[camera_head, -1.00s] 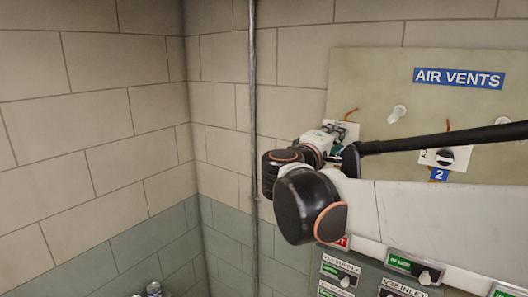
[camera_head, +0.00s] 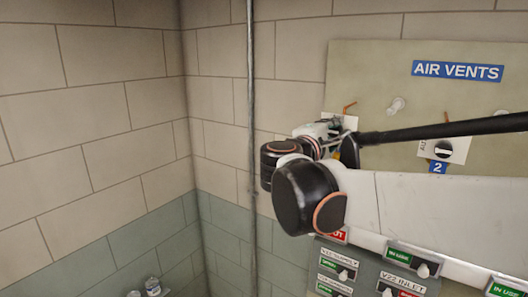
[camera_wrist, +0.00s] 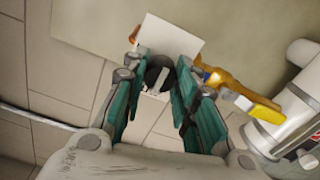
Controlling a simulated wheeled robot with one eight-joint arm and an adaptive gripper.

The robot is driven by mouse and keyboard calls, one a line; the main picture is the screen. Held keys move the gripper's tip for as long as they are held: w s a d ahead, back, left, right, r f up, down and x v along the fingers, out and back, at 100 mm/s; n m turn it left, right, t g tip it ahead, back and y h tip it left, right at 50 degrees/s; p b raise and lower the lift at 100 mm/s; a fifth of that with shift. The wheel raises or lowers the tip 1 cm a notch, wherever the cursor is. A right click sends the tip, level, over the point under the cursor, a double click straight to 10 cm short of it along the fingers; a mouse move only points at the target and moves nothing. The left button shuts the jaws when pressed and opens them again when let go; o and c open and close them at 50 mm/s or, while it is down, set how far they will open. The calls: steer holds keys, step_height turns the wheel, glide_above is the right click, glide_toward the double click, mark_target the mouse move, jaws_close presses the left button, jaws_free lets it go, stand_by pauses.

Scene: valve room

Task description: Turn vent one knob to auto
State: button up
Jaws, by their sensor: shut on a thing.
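The AIR VENTS panel (camera_head: 375,65) is on the wall at the right of the head view. Its left white plate (camera_head: 349,122) is partly hidden behind my wrist. In the wrist view the plate (camera_wrist: 172,36) has a dark round knob (camera_wrist: 153,70) at its lower edge, which I take to be the vent one knob. My gripper (camera_wrist: 161,66) has its teal fingers on either side of this knob and is shut on it. The knob's markings and pointer direction cannot be read. In the head view my gripper (camera_head: 322,130) is mostly hidden by my arm.
The vent 2 knob (camera_head: 443,150) sits on its own plate, to the right, under my dark arm link. A lower panel with labelled switches (camera_head: 340,272) is below my arm. A vertical pipe (camera_head: 252,150) runs near the wall corner. Small bottles (camera_head: 152,286) stand at lower left.

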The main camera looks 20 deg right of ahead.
steer(key=shift+s, duration=0.1)
steer(key=o, duration=1.1)
steer(key=shift+a, duration=0.1)
steer(key=v, duration=1.1)
steer(key=shift+s+a, duration=0.2)
steer(key=shift+a, duration=0.1)
